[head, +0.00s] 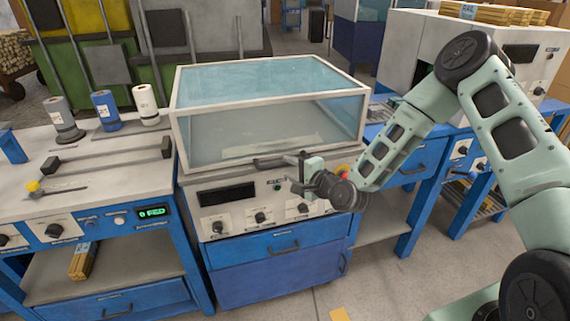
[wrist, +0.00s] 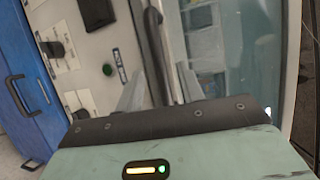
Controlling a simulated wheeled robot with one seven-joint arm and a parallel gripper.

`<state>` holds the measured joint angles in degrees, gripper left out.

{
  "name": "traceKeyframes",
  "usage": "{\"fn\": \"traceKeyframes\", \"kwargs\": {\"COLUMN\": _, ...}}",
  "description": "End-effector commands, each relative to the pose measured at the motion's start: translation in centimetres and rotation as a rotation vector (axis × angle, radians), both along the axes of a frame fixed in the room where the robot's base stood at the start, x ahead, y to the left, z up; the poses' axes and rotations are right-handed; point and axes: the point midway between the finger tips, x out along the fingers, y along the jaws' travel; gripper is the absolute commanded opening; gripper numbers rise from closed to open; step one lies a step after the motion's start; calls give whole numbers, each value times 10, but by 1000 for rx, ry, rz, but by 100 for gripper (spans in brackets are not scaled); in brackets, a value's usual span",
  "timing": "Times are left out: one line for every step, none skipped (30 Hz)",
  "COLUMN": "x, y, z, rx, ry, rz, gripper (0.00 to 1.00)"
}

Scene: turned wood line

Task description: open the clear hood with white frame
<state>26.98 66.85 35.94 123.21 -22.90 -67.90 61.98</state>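The clear hood with white frame (head: 268,128) sits down over the top of the blue and white machine, closed as far as the head view shows. Its dark bar handle (head: 272,162) is at the lower front edge. It also shows in the wrist view as a dark bar (wrist: 154,45) running up the picture. My gripper (head: 303,158) is at the right end of the handle, in front of the hood. In the wrist view my gripper (wrist: 161,70) has its fingers apart, one on each side of the bar, with gaps showing.
The machine's front has a control panel (head: 262,211) with knobs just below the handle, and a blue drawer (head: 283,247) under it. A workbench with several spools (head: 106,110) stands at left. Another blue bench (head: 412,170) stands at right behind my arm.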

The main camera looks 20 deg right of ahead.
Motion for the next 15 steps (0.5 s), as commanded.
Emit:
{"fn": "traceKeyframes", "kwargs": {"x": 7, "y": 4, "z": 0, "rx": -1, "ry": -1, "rz": 0, "gripper": 38}}
{"fn": "traceKeyframes", "kwargs": {"x": 11, "y": 5, "z": -1, "rx": -1, "ry": -1, "rz": 0, "gripper": 38}}
{"fn": "traceKeyframes", "kwargs": {"x": 15, "y": 6, "z": -2, "rx": -1, "ry": -1, "rz": 0, "gripper": 38}}
{"fn": "traceKeyframes", "kwargs": {"x": 18, "y": 8, "z": -3, "rx": -1, "ry": 0, "rz": 0, "gripper": 38}}
{"fn": "traceKeyframes", "kwargs": {"x": 20, "y": 8, "z": -4, "rx": -1, "ry": 0, "rz": 0, "gripper": 38}}
{"fn": "traceKeyframes", "kwargs": {"x": 22, "y": 10, "z": -5, "rx": 0, "ry": 0, "rz": 0, "gripper": 38}}
{"fn": "traceKeyframes", "kwargs": {"x": 24, "y": 10, "z": -5, "rx": 0, "ry": 0, "rz": 0, "gripper": 38}}
{"fn": "traceKeyframes", "kwargs": {"x": 25, "y": 11, "z": -5, "rx": 0, "ry": 0, "rz": 0, "gripper": 38}}
{"fn": "traceKeyframes", "kwargs": {"x": 26, "y": 11, "z": -5, "rx": 0, "ry": 0, "rz": 0, "gripper": 38}}
{"fn": "traceKeyframes", "kwargs": {"x": 27, "y": 11, "z": -6, "rx": 0, "ry": 0, "rz": 0, "gripper": 38}}
{"fn": "traceKeyframes", "kwargs": {"x": 27, "y": 12, "z": -6, "rx": 0, "ry": 0, "rz": 0, "gripper": 38}}
{"fn": "traceKeyframes", "kwargs": {"x": 28, "y": 12, "z": -6, "rx": 0, "ry": 0, "rz": 0, "gripper": 38}}
{"fn": "traceKeyframes", "kwargs": {"x": 28, "y": 12, "z": -6, "rx": 0, "ry": 0, "rz": 0, "gripper": 38}}
{"fn": "traceKeyframes", "kwargs": {"x": 27, "y": 12, "z": -6, "rx": 0, "ry": 0, "rz": 0, "gripper": 38}}
{"fn": "traceKeyframes", "kwargs": {"x": 27, "y": 11, "z": -6, "rx": 0, "ry": 0, "rz": 0, "gripper": 38}}
